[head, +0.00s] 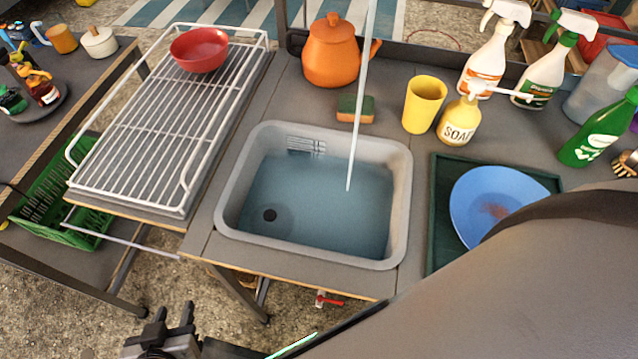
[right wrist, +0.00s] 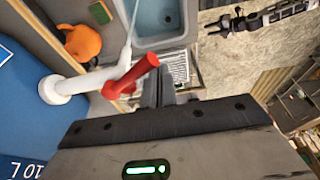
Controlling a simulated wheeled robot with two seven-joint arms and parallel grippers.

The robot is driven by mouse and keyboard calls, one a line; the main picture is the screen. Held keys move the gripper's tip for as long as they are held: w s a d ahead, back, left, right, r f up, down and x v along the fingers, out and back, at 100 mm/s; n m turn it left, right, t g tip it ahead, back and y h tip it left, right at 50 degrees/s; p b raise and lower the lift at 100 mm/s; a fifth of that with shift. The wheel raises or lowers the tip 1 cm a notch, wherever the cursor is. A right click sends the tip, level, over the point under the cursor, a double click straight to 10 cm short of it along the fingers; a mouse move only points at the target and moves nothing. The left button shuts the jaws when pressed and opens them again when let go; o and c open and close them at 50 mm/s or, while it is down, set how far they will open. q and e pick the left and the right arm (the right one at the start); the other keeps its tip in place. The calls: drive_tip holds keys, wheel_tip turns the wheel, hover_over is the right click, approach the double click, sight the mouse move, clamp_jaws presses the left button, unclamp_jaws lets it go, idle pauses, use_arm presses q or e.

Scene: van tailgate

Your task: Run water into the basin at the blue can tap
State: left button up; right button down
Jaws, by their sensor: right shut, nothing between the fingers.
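The grey basin (head: 228,200) is set into the counter, with bluish water (head: 310,205) in it and a dark drain showing through. A thin pale stream (head: 359,95) comes down from above into it. In the right wrist view the blue can (right wrist: 35,120) is at the left, with a white tap (right wrist: 65,87) and red lever (right wrist: 135,75); the stream falls into the basin beyond. My right gripper (right wrist: 158,88) is shut and empty, close beside the lever; contact is unclear. My left gripper (head: 170,325) is open and empty below the counter's front edge.
An orange teapot (head: 330,52), sponge (head: 354,108), yellow cup (head: 424,104) and soap bottle (head: 459,121) stand behind the basin. A wire rack (head: 150,130) with a red bowl (head: 199,49) is left. A blue plate (head: 490,200) lies right, partly hidden by my arm.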

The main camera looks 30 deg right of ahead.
drive_tip(key=shift+w+d, duration=0.8)
drive_tip(key=shift+d, duration=1.6)
wheel_tip(320, 180, up, 6)
drive_tip(key=shift+s+a, duration=0.3)
drive_tip(key=shift+s, duration=0.05)
